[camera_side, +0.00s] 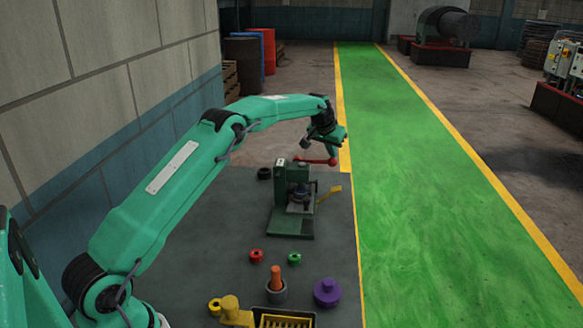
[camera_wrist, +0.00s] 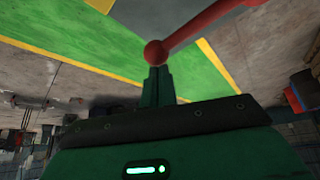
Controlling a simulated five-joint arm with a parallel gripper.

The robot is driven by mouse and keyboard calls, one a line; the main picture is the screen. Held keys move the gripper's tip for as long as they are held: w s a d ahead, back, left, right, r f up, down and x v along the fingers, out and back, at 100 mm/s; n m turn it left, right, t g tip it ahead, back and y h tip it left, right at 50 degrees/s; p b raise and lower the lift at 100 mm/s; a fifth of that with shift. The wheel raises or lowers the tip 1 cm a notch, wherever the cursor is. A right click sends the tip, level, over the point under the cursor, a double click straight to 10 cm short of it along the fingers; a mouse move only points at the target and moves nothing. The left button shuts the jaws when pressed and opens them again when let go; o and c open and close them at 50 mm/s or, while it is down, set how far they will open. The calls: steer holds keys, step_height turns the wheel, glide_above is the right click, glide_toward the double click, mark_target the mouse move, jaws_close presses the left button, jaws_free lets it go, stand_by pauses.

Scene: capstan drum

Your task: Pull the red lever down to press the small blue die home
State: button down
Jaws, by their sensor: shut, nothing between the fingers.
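The red lever (camera_side: 312,161) sticks out to the right from the top of a small green press (camera_side: 281,185) and lies near level, with a round ball at its end. My gripper (camera_side: 333,154) is right at that ball. In the wrist view, the red lever (camera_wrist: 205,25) runs to the upper right, and its ball shows just at the tips of my gripper (camera_wrist: 158,70). The fingers are shut together, with nothing between them. I cannot tell whether they touch the ball. The small blue die is not clearly visible; the press's middle is dark and small.
A yellow handle (camera_side: 329,193) juts from the press's right side. A wall (camera_side: 110,100) rises left.

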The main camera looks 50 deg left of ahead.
steer(key=shift+f, duration=0.95)
steer(key=shift+r, duration=0.2)
step_height(320, 180, up, 15)
steer(key=s+a, duration=0.2)
steer(key=shift+f, duration=0.2)
stand_by(1.7)
steer(key=shift+d+r, duration=0.1)
